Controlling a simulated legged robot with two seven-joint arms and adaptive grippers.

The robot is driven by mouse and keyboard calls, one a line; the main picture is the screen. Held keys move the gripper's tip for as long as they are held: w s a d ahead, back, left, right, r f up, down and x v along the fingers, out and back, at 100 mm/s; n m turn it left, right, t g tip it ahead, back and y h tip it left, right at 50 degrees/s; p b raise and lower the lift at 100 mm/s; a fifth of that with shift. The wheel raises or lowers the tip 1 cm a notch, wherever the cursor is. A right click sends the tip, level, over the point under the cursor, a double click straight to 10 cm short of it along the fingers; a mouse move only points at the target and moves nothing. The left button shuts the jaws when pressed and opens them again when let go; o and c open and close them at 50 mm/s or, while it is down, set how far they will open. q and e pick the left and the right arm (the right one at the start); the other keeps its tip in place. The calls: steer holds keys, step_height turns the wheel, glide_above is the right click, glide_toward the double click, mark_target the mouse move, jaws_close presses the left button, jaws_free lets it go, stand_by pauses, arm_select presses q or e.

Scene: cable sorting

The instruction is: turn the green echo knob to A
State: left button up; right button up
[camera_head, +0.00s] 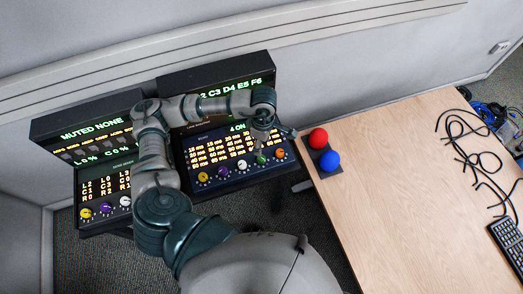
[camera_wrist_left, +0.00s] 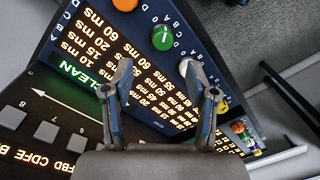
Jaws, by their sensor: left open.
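The green knob (camera_head: 261,159) sits in the knob row along the lower edge of the right console, between a white and an orange knob. In the left wrist view the green knob (camera_wrist_left: 163,38) has a white pointer mark and small letters beside it. Which letter the mark points to is not clear. My left gripper (camera_head: 263,136) is over the console close to the green knob. In the left wrist view its two fingers (camera_wrist_left: 156,66) are apart with nothing between them, and the knob shows beyond the tips. Contact is not visible. My right gripper is not in view.
The orange knob (camera_head: 280,153) and white knob (camera_head: 242,165) flank the green one closely. A left console (camera_head: 105,180) has more knobs.

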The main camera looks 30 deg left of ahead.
arm_select(q)
step_height(320, 180, up, 4)
steer(key=shift+w+f, duration=0.1)
steer(key=shift+w, duration=0.05)
stand_by(0.6)
